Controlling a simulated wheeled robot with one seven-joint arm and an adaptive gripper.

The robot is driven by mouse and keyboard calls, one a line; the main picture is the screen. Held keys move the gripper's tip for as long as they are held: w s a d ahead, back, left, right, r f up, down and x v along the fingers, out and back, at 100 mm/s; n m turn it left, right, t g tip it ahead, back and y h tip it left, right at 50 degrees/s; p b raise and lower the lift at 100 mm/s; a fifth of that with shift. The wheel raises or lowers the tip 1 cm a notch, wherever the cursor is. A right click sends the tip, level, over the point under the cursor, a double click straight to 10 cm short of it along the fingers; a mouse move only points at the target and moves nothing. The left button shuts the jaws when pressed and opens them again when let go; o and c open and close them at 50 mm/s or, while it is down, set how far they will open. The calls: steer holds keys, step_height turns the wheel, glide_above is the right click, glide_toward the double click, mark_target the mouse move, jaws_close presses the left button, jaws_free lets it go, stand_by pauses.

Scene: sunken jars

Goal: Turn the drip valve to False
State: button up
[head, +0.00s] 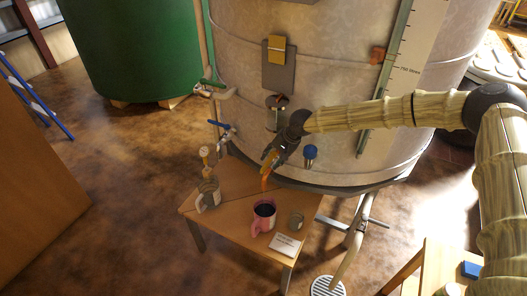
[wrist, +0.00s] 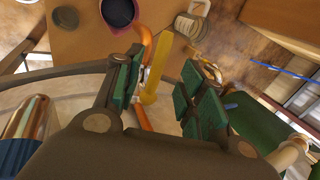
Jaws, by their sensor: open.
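My gripper (head: 268,156) is open at the front of the big pale tank (head: 330,95), low on its wall. In the wrist view my gripper (wrist: 163,85) has its green-padded fingers apart. A yellow lever (wrist: 154,75) lies in the gap between them, closer to the left finger; I cannot tell whether it touches. An orange spout (wrist: 147,45) shows beside it, and also in the head view (head: 265,181), pointing down over the small table. The lever and spout look like the drip valve, but no label is readable. The valve's body is mostly hidden by my gripper.
A pink mug (head: 258,224) with dark contents, a small jar (head: 297,221), a white card (head: 286,244) and a grey mug (head: 208,196) stand on the small table (head: 236,222). A blue-handled tap (head: 218,125), a green-handled tap (head: 212,84) and a blue-capped fitting (head: 310,152) are nearby.

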mark_target(267, 165)
steer(key=shift+b+x, duration=0.7)
steer(key=shift+x, duration=1.35)
steer(key=shift+f, duration=0.1)
steer(key=shift+b+x, duration=0.8)
steer(key=shift+x, duration=0.45)
steer(key=shift+c, duration=0.2)
